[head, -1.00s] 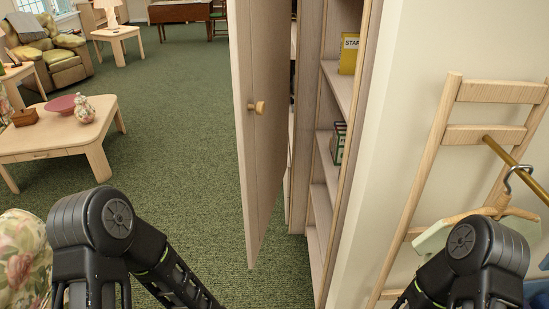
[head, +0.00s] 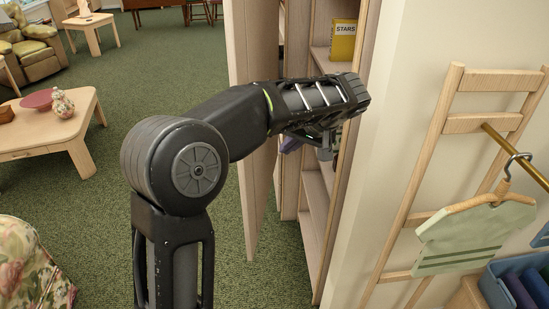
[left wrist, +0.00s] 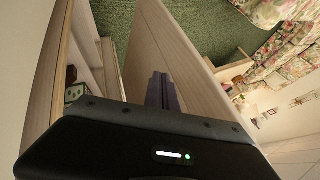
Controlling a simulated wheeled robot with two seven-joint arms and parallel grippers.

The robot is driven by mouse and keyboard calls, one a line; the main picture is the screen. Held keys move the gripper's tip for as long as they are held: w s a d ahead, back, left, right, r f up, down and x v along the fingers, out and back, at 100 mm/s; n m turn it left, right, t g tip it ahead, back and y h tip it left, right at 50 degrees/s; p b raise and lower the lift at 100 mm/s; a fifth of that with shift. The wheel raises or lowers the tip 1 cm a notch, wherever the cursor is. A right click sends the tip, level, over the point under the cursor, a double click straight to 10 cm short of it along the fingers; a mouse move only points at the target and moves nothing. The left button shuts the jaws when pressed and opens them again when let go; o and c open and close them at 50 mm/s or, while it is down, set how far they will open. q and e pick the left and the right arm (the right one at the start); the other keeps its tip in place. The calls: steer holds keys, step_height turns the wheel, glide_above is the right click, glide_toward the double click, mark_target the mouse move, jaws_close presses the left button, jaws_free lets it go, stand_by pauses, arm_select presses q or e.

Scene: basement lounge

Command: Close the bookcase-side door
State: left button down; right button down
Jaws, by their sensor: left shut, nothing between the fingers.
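The bookcase-side door (head: 240,55) is a tall pale wooden panel standing open from the bookcase, seen nearly edge-on in the head view. It also shows in the left wrist view (left wrist: 160,45). My left arm crosses in front of it, and its knob is hidden. My left gripper (head: 291,145) is shut and empty, beside the right-hand face of the door, toward the shelves. Its fingers (left wrist: 160,88) overlap the door panel in the left wrist view; I cannot tell whether they touch it. My right gripper is out of view.
The open bookcase shelves (head: 316,190) hold a yellow book (head: 343,42). A wooden rack (head: 421,170) with a green hanging garment (head: 470,238) stands at right. A low table (head: 50,130) and a floral seat (head: 30,265) stand at left. Green carpet between is clear.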

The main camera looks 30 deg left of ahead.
arm_select(q)
steer(key=shift+s, duration=0.25)
steer(key=shift+a+f, duration=0.1)
steer(key=p, duration=0.4)
glide_toward(249, 166)
step_height(249, 166, down, 3)
steer(key=w+a, duration=0.1)
steer(key=w, duration=0.1)
steer(key=shift+s+a+f, duration=0.25)
steer(key=shift+s+a, duration=0.25)
steer(key=shift+a, duration=0.2)
steer(key=shift+f, duration=0.1)
steer(key=shift+a, duration=0.15)
